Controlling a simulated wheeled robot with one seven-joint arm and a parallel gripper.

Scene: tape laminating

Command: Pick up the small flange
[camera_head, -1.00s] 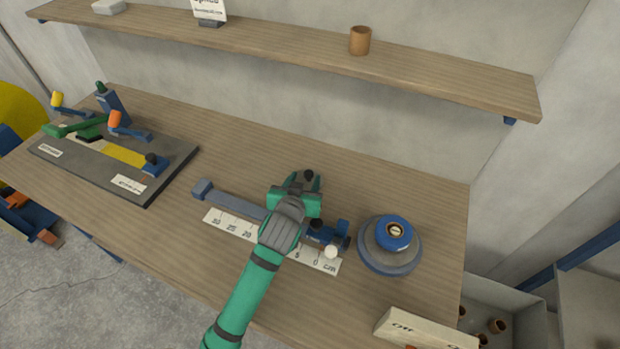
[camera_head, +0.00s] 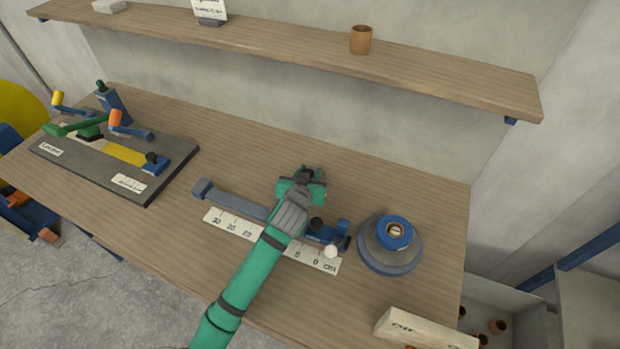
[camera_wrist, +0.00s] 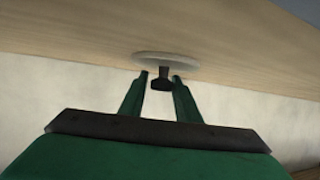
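A pale round disc (camera_wrist: 167,59) with a short dark stem and knob (camera_wrist: 161,80) shows in the wrist view; I take it as the small flange. In the head view my gripper hides most of it, and only a dark bit shows at the fingertips. My gripper (camera_wrist: 160,78) is open, one green finger on each side of the dark knob, with a gap visible on both sides. In the head view my gripper (camera_head: 312,174) is low over the table, behind the ruler.
A white ruler strip (camera_head: 228,224) and a blue-grey tool (camera_head: 240,204) lie below my arm. A round grey base with a blue ring (camera_head: 393,232) stands to the right. A dark fixture board (camera_head: 75,168) is at left. A shelf (camera_head: 290,40) runs behind.

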